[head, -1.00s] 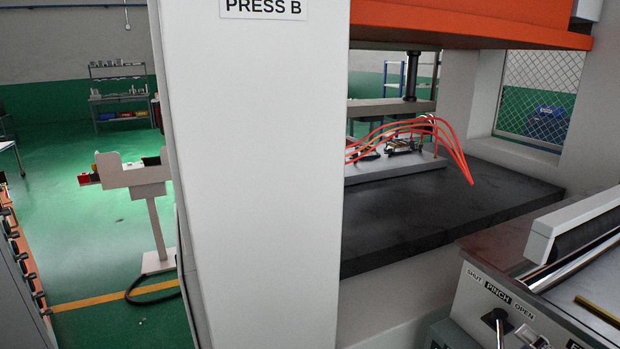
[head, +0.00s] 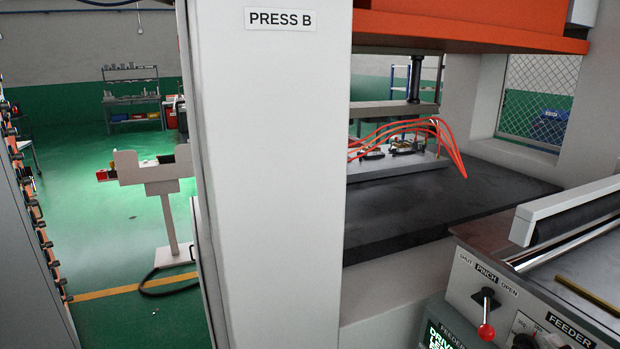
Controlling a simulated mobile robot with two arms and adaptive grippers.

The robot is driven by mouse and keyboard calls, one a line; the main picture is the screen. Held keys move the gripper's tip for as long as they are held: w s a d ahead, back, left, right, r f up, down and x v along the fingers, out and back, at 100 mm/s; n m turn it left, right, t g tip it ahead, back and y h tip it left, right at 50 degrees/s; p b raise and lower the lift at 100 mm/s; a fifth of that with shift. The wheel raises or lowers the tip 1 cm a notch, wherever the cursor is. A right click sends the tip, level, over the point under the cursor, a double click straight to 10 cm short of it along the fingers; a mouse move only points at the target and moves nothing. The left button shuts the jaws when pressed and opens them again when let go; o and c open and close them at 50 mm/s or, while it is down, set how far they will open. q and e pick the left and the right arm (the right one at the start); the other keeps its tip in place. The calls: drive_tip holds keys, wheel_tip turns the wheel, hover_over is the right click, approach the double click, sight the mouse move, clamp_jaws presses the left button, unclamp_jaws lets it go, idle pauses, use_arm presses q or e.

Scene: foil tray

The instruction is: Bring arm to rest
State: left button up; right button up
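Neither of my grippers nor my arms shows in the head view. The white press column (head: 275,180) with the sign PRESS B (head: 280,18) fills the middle of the view. Behind and to its right is the dark press bed (head: 440,205). A grey die plate (head: 385,167) with red hoses (head: 440,135) sits on the bed, below the orange upper part of the press (head: 470,27).
At the lower right stands the feeder (head: 500,275) with a red-knobbed pinch lever (head: 486,315) and a roller (head: 590,225). At left are a white stand (head: 165,200) and a shelf rack (head: 132,100). Green floor (head: 90,220) lies open there.

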drive_tip(key=s+f+m+g+h, duration=0.3)
drive_tip(key=f+m, duration=0.4)
drive_tip(key=f, duration=0.1)
drive_tip(key=s+f+m+g+h, duration=0.3)
drive_tip(key=f+m, duration=0.4)
drive_tip(key=m, duration=0.1)
drive_tip(key=s+a+f+m+g+y, duration=0.2)
drive_tip(key=s+a+f+g, duration=0.15)
drive_tip(key=a, duration=0.35)
drive_tip(key=s+a+f+m+g+y, duration=0.1)
drive_tip(key=s+a+f+g+y, duration=0.15)
drive_tip(key=s+a, duration=0.35)
drive_tip(key=s+a+f+m+g+y, duration=0.1)
drive_tip(key=s+a+f+m+g, duration=0.2)
drive_tip(key=a, duration=0.6)
wheel_tip(320, 180, down, 29)
drive_tip(key=s+d+n, duration=0.1)
drive_tip(key=s, duration=0.1)
use_arm(q)
drive_tip(key=shift+s, duration=0.6)
use_arm(e)
drive_tip(key=s+d+f+g, duration=0.2)
drive_tip(key=s+d+f, duration=0.1)
drive_tip(key=s+f, duration=1.2)
drive_tip(key=shift+s, duration=0.8)
